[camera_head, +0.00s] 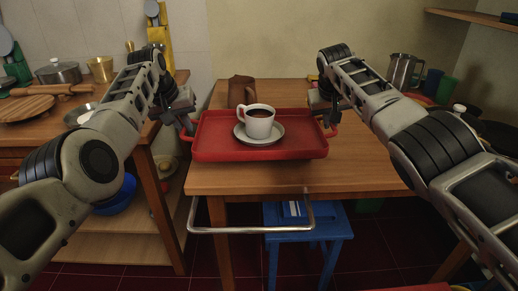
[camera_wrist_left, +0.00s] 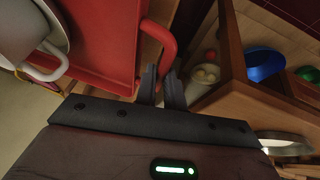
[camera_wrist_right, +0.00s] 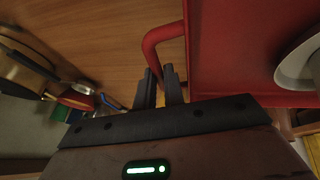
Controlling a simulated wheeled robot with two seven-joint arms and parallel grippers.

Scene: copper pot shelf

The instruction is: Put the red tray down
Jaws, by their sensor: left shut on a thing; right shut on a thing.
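The red tray (camera_head: 212,138) is level at the front left part of the wooden table (camera_head: 350,175); I cannot tell whether its underside touches the top. A white cup (camera_head: 258,128) of dark drink stands upright on a grey saucer (camera_head: 243,138) on the tray. My left gripper (camera_head: 187,128) is shut on the tray's left handle, a red loop (camera_wrist_left: 166,45) in the left wrist view. My right gripper (camera_head: 328,122) is shut on the right handle, which shows in the right wrist view (camera_wrist_right: 150,44). The fingers hide part of each handle.
A brown jug (camera_head: 241,91) stands just behind the tray. A metal pitcher (camera_head: 402,72) and green and blue cups are at the back right. A counter with a pot (camera_head: 59,72) is on the left. A blue stool (camera_head: 310,232) is below. The table right of the tray is clear.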

